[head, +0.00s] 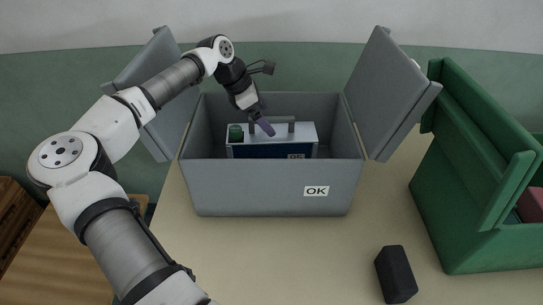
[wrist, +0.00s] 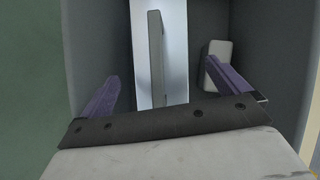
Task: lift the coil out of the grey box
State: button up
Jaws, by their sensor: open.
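The grey box (head: 270,190) stands on the table with its flaps open and an OK label in front. Inside lies a white-topped unit with a dark blue front (head: 268,151) and a raised grey bar handle (head: 292,120); it seems to be the coil. The handle also shows in the wrist view (wrist: 156,58), running lengthwise over the pale top. My gripper (head: 268,130) is over the unit. In the wrist view my gripper (wrist: 163,68) is open, purple fingers either side of the handle, apart from it.
A green box (head: 470,190) with raised flaps stands at the right, with a reddish item (head: 532,205) inside. A black block (head: 396,274) lies on the table at front right. The grey box's side flaps (head: 388,90) stand up on both sides. Table between is clear.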

aim_at(271, 118)
jog(key=b+x, duration=0.1)
jog(key=x, duration=0.1)
jog(key=b+x, duration=0.1)
jog(key=x, duration=0.2)
jog(key=shift+d, duration=0.4)
jog(key=shift+r, duration=0.1)
jog(key=c, duration=1.2)
jog(key=shift+w+r, duration=0.1)
jog(key=shift+r, duration=0.1)
jog(key=shift+c, duration=0.3)
jog(key=shift+r, duration=0.1)
